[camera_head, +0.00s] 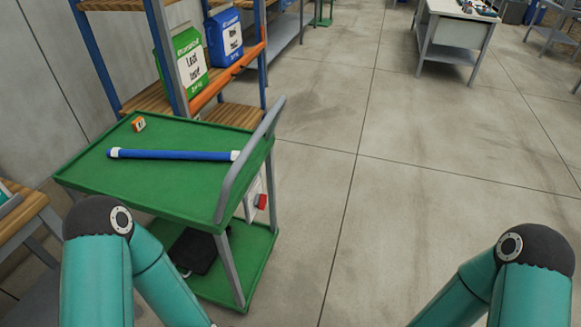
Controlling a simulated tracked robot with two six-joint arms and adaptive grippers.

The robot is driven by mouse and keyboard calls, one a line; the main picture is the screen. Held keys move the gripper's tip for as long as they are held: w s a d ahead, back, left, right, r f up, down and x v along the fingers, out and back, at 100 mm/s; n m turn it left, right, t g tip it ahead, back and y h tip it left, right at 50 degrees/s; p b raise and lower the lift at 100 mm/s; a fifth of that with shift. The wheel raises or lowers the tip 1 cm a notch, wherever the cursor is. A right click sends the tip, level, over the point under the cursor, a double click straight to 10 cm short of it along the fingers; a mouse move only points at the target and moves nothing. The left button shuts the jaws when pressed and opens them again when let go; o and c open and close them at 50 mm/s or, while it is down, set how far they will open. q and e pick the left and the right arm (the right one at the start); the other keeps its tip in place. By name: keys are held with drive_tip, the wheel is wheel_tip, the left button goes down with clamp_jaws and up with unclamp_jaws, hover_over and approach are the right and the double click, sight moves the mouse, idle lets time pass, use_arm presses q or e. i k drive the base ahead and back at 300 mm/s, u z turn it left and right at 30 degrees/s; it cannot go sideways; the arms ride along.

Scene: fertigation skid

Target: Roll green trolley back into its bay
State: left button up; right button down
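The green trolley (185,187) stands at the left, in front of a shelf rack. Its grey push handle (249,160) rises along the right side of its top tray. A blue tube with white ends (172,155) and a small orange box (138,124) lie on the top tray. A dark object (194,251) lies on its lower shelf. My two teal arms show at the bottom left and bottom right, apart from the handle. Both grippers are out of view below the frame. No marked bay can be made out.
The rack (226,70) behind the trolley holds a green bag (186,62) and a blue bag (224,37). A wooden-topped bench (22,213) stands at the left edge. A white table (456,12) stands at the back right. The floor (420,180) to the right is clear.

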sight(205, 195)
drive_tip(key=u, duration=0.35)
drive_tip(key=i, duration=1.1)
drive_tip(key=u, duration=0.75)
drive_tip(key=k, duration=0.75)
drive_tip(key=u, duration=0.2)
drive_tip(key=i, duration=0.75)
drive_tip(key=z, duration=0.1)
